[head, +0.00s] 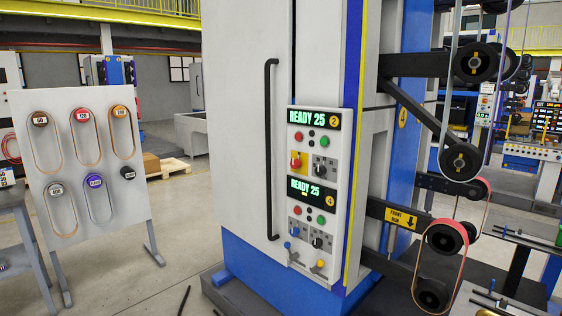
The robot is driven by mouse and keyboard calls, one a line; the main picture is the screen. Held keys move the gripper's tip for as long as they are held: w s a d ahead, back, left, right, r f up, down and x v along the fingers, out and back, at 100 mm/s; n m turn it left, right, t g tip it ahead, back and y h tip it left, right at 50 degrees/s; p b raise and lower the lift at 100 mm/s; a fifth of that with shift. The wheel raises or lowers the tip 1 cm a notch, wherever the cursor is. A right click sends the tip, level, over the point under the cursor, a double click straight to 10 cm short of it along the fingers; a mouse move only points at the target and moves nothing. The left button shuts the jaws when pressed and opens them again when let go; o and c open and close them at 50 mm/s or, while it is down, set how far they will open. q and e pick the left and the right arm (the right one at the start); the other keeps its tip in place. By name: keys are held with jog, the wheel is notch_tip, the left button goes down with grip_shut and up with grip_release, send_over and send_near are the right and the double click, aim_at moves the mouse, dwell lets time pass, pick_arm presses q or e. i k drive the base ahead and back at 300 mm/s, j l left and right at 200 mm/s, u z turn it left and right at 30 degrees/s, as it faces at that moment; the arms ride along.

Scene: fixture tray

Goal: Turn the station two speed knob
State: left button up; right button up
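The upper control panel on the grey machine cabinet has a display (314,118) reading "READY 25" with a yellow 2 badge (335,121). Below it are a red button (299,137), a green button (323,142), a red stop button on a yellow plate (296,162) and a black knob (320,169), the station two speed knob by its place. Its pointer setting is too small to read. Neither of my grippers is in view, and nothing touches the knob.
A lower panel with a 4 badge (330,201) has a similar knob (317,242). A long black door handle (269,150) stands out to the left. Belt rollers on arms (461,160) project at right. A belt display board (78,155) stands at left. The floor between is mostly clear.

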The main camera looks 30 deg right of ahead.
aim_at(321, 170)
jog(key=i+j, duration=0.1)
jog(key=i, duration=1.55)
jog(key=k+j+u, duration=0.05)
jog(key=j, duration=0.05)
